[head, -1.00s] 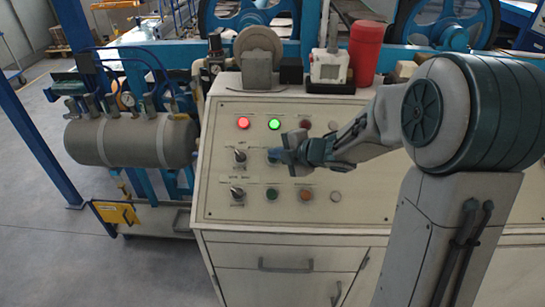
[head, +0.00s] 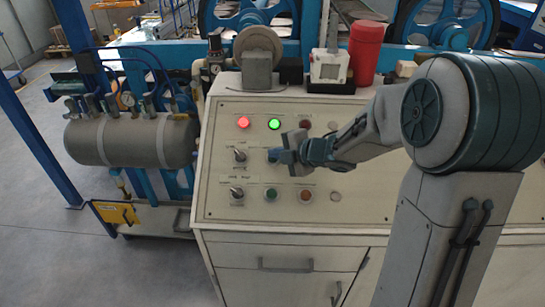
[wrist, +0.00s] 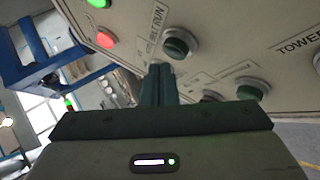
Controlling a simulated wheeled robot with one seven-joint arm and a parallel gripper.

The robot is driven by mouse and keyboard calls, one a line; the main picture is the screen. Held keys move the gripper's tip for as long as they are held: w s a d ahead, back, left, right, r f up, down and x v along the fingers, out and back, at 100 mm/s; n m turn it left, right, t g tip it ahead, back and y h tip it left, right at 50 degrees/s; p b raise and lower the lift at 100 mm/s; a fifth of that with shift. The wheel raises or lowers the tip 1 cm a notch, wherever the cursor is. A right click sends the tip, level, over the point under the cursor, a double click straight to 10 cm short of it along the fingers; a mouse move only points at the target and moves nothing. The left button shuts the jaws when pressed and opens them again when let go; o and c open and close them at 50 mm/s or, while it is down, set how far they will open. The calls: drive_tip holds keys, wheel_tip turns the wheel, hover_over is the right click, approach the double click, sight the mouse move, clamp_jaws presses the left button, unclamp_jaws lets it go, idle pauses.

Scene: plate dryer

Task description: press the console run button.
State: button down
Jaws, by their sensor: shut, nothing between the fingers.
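The sloped console panel (head: 372,205) faces me in the head view. My gripper (head: 272,156) is shut and empty, its fingertips over the middle row, right of the upper selector switch (head: 239,155). It hides the panel behind it there. In the wrist view the shut fingers (wrist: 160,70) point at the panel. I cannot tell whether the tips touch the panel.
A lit red lamp (head: 243,122) and lit green lamp (head: 274,123) sit above my gripper, with a dark red button (head: 305,124) to their right. Below are a selector (head: 236,192), a green button (head: 271,194) and an orange one (head: 306,195). A red canister (head: 365,52) stands on top.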

drive_tip(key=shift+w+f, duration=0.2)
drive_tip(key=shift+f, duration=0.1)
drive_tip(key=shift+w+f+b, duration=0.2)
drive_tip(key=shift+f+b, duration=0.2)
idle(0.6)
idle(0.4)
drive_tip(key=shift+s+r+p, duration=0.4)
drive_tip(key=shift+r+p, duration=0.2)
drive_tip(key=shift+r, duration=0.15)
drive_tip(key=shift+r, duration=0.1)
drive_tip(key=r+p, duration=0.1)
drive_tip(key=s+r+p, duration=0.2)
drive_tip(key=r, duration=0.1)
drive_tip(key=shift+s, duration=0.25)
idle(0.6)
